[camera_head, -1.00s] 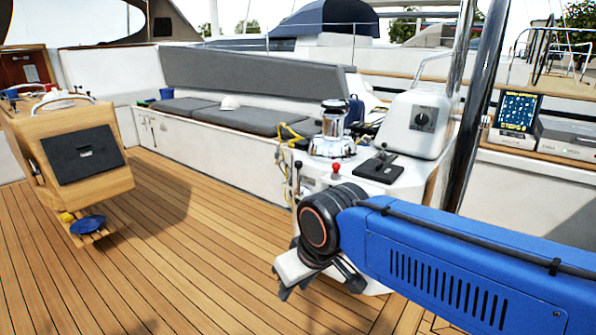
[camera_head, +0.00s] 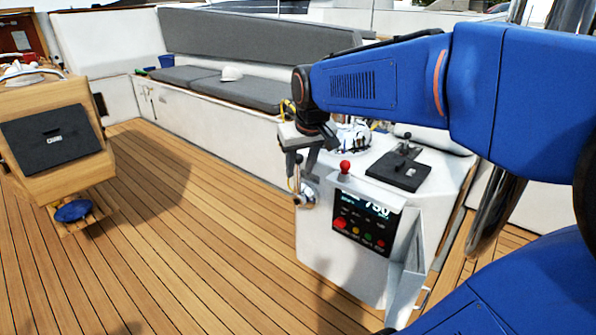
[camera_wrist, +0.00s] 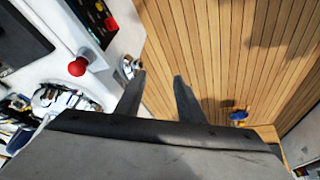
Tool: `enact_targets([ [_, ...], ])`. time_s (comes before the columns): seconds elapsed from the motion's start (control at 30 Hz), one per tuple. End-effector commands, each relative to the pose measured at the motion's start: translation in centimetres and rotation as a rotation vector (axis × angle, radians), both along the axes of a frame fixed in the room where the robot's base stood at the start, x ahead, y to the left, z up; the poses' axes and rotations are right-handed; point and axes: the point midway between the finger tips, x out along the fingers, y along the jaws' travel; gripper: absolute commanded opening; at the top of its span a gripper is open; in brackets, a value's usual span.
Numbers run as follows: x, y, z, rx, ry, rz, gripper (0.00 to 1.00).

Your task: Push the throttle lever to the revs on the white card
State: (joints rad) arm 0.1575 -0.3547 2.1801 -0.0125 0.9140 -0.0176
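A side lever with a chrome base (camera_head: 308,196) is on the left face of the white console (camera_head: 335,255); my gripper partly hides its upper part. The chrome piece also shows in the wrist view (camera_wrist: 128,66), just left of my left fingertip. My gripper (camera_head: 301,172) points down beside the console. In the wrist view its two fingers (camera_wrist: 159,77) are apart with only deck between them. A red-knobbed lever (camera_head: 345,167) stands on the console's front edge. I cannot tell from labels which lever is the throttle. The display (camera_head: 372,205) reads about 750. I see no readable white card.
A bench with grey cushions (camera_head: 250,90) is behind. Open teak deck (camera_head: 190,220) lies between.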

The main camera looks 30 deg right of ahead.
Motion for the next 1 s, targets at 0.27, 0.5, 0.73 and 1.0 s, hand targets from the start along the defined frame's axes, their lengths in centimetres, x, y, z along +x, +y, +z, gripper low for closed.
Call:
enact_targets([
  [0.27,9.5,-5.6,0.4,-0.006,0.011,-0.065,0.35],
  [0.5,14.2,-9.0,-0.1,-0.011,0.012,-0.097,0.35],
  [0.73,15.5,-9.8,-0.8,-0.011,0.013,-0.103,0.35],
  [1.0,16.9,-10.3,-4.6,-0.011,0.016,-0.103,0.35],
])
